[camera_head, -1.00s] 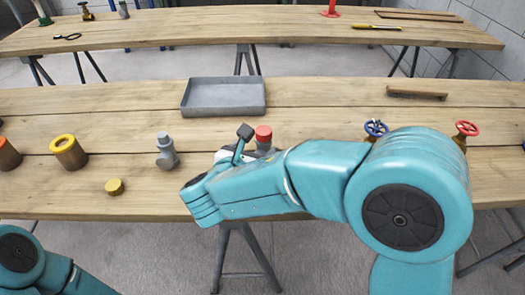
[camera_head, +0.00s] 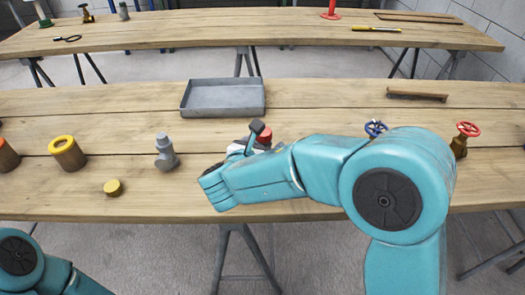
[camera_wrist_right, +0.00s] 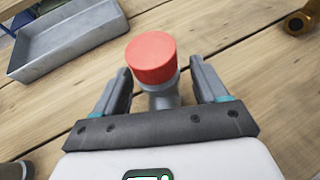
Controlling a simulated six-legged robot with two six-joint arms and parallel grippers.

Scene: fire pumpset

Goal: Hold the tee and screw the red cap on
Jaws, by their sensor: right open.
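The red cap (camera_wrist_right: 151,58) sits on top of a grey tee (camera_wrist_right: 165,94) in the right wrist view; I cannot tell how tightly. In the head view the red cap (camera_head: 266,138) shows just behind my right gripper (camera_head: 257,140), and the tee is mostly hidden. My right gripper (camera_wrist_right: 161,72) is open, with one finger on each side of the tee just below the cap. Gaps show between the fingers and the tee. Another grey fitting (camera_head: 166,152) stands to the left on the table. My left arm shows only at the lower left corner; its gripper is out of view.
A grey tray (camera_head: 223,98) lies behind the cap. A yellow disc (camera_head: 113,188) and yellow-topped cylinder (camera_head: 68,153) are at left. A blue-wheel valve (camera_head: 375,128) and red-wheel valve (camera_head: 464,138) stand at right.

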